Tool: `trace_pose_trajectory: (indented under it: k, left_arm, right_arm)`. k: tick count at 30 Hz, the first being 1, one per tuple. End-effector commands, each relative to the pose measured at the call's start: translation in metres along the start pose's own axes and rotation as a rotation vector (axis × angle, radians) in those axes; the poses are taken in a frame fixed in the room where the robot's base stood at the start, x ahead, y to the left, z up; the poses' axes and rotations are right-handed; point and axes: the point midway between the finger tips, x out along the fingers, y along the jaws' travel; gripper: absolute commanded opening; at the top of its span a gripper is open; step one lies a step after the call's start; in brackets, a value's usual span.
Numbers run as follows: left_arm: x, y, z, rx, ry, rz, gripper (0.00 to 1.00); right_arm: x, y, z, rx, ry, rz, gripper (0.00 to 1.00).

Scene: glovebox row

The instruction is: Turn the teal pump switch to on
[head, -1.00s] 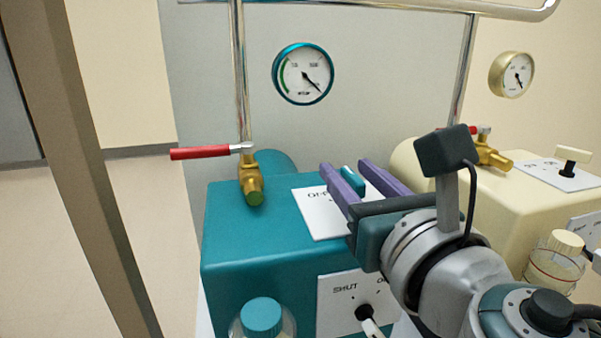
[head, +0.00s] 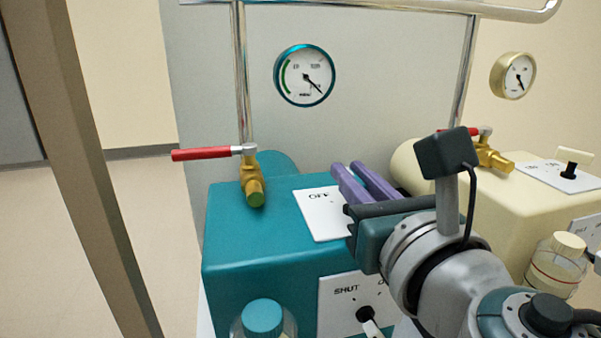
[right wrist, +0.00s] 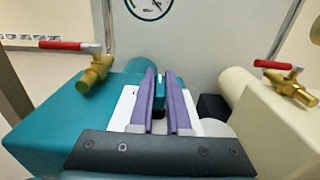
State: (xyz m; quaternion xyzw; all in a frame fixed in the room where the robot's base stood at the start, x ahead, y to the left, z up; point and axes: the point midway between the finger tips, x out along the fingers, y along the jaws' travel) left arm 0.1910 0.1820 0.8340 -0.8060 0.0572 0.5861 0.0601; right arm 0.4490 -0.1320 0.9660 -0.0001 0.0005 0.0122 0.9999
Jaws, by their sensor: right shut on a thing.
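The teal pump (head: 240,235) has a white switch plate (head: 318,218) on top, lettered OFF at its left part. My right gripper (head: 358,177), with purple fingers, reaches over this plate from the right. In the right wrist view its fingers (right wrist: 162,90) are shut on the small teal switch handle (right wrist: 159,90), whose top shows between the tips. My left gripper is not in view.
A brass valve with a red lever (head: 205,153) stands at the pump's back left. A teal-rimmed gauge (head: 304,75) hangs behind. A cream unit (head: 460,190) with its own switch (head: 572,160) stands to the right. A teal-capped bottle (head: 263,318) and a SHUT-marked plate (head: 340,293) are at the front.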

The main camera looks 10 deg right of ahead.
Motion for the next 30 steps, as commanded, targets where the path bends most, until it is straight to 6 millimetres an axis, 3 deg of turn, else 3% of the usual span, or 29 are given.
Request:
trace_pose_trajectory:
  k: [13, 30]
  left_arm:
    - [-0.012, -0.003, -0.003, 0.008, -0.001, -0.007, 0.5]
    - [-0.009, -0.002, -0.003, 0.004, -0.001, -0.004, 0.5]
  right_arm:
    - [0.0, 0.001, 0.001, 0.005, 0.001, -0.235, 0.0]
    - [0.0, 0.0, 0.001, 0.001, -0.002, -0.513, 0.0]
